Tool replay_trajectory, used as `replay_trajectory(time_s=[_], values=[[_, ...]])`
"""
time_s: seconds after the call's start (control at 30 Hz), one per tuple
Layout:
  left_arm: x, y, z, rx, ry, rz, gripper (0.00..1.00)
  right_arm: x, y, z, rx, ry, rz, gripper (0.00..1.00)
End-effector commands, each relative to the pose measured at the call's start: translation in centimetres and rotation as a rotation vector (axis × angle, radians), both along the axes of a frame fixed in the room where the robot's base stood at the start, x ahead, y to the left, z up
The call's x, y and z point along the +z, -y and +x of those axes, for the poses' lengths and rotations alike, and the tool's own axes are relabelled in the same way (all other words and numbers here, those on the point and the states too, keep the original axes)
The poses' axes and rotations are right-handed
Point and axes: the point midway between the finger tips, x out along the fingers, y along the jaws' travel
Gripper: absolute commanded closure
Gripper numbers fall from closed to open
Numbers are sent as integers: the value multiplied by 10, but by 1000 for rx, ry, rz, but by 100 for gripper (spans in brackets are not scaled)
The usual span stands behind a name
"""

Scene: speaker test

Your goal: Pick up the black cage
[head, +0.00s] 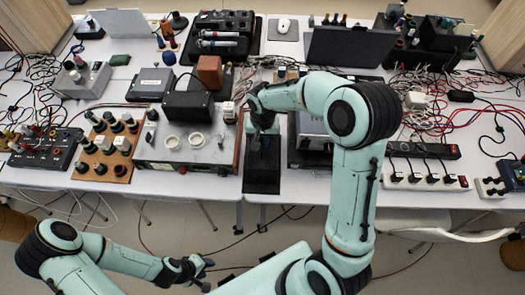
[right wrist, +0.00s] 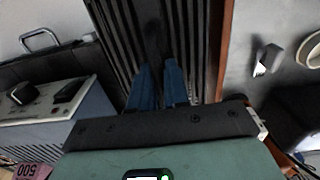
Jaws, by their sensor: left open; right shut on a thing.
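The black cage (head: 262,178) is in the middle of the table's front edge in the head view, between a white instrument and a dark-sided box. Its dark slatted surface (right wrist: 201,40) fills the upper middle of the right wrist view. My right gripper (head: 263,128) is over the cage. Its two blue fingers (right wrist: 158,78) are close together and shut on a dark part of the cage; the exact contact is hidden. My left gripper (head: 204,271) is open and empty, in front of the table and away from the cage.
The white instrument with two round dials (head: 185,148) stands close left of the cage. A dark-sided box (head: 308,140) is close on its right. Power strips (head: 425,181) and tangled cables lie further right. A wooden board with knobs (head: 106,150) is at left.

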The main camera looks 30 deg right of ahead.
Motion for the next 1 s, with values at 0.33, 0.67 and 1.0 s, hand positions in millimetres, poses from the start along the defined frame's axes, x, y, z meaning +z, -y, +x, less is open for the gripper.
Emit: replay_trajectory(time_s=[0.33, 0.67, 1.0], values=[[1, 0, 1, 0, 1, 0, 57, 10, 0, 1, 0, 4, 0, 100], [7, 0, 6, 0, 7, 0, 57, 76, 0, 2, -1, 10, 1, 100], [18, 0, 18, 0, 21, 1, 57, 165, 0, 2, 0, 8, 1, 100]])
